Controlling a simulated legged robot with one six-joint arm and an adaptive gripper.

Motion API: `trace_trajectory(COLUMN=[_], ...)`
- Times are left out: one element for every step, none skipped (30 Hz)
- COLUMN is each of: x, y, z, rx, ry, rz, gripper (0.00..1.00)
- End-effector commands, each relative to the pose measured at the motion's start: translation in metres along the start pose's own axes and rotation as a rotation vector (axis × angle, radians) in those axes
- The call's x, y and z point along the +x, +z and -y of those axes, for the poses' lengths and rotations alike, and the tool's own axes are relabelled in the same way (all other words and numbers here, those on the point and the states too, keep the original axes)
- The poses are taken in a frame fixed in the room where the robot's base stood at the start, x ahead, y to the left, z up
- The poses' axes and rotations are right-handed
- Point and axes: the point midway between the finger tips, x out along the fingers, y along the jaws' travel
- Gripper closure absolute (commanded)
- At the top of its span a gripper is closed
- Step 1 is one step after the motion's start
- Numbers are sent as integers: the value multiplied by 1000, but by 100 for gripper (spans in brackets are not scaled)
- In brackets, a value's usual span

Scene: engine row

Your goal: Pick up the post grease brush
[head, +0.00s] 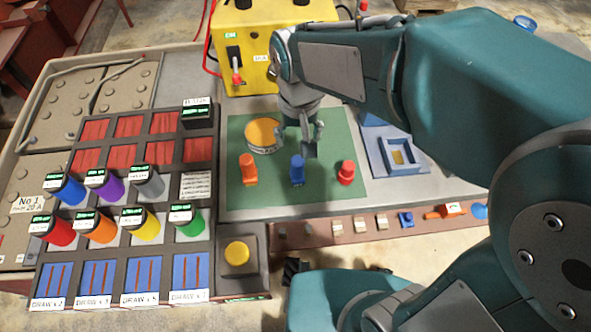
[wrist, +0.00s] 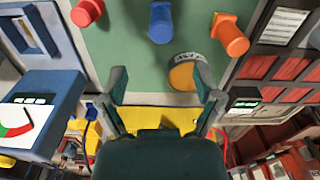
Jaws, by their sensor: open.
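My gripper (head: 310,143) is open and empty above the green mat (head: 333,125), just right of a round yellow-topped tin (head: 264,131). In the wrist view my gripper (wrist: 159,78) shows two spread fingers, and the tin (wrist: 183,76) lies partly behind the right one. An orange peg-like piece (head: 248,168), a blue one (head: 297,170) and a red one (head: 346,172) stand in a row along the mat's near side. I cannot tell for sure which thing is the post grease brush. My arm hides part of the bench's right side.
A yellow box (head: 262,60) with a switch stands behind the mat. A rack of coloured cylinders (head: 145,222) is at left. A blue tray (head: 385,157) sits to the right. An orange piece (head: 445,211) and a small blue piece (head: 405,219) are on the front ledge.

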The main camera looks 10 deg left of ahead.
Motion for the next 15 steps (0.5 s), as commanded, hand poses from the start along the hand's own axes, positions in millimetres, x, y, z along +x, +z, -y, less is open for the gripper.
trace_trajectory(x=[3, 6, 10, 14, 19, 26, 31, 36, 42, 47, 50, 54, 56, 57, 60], y=[0, 0, 0, 0, 0, 0, 0, 1, 0, 0, 0, 0, 0, 0, 0], z=[2, 2, 2, 2, 1, 1, 1, 1, 2, 2, 2, 3, 3, 3, 3], rx=[-4, -4, -4, -4, -3, -3, -3, -3, -3, -3, -3, -3, -3, -3, -3], ry=[1, 1, 1, 1, 1, 1, 1, 1, 1, 2, 2, 2, 2, 2, 2], rz=[6, 8, 9, 10, 10, 10, 10, 11, 9, 10, 8, 7, 7, 7, 6], gripper=[17, 17, 17, 17, 17, 17, 17, 17, 17, 17, 17, 17, 17, 17, 17])
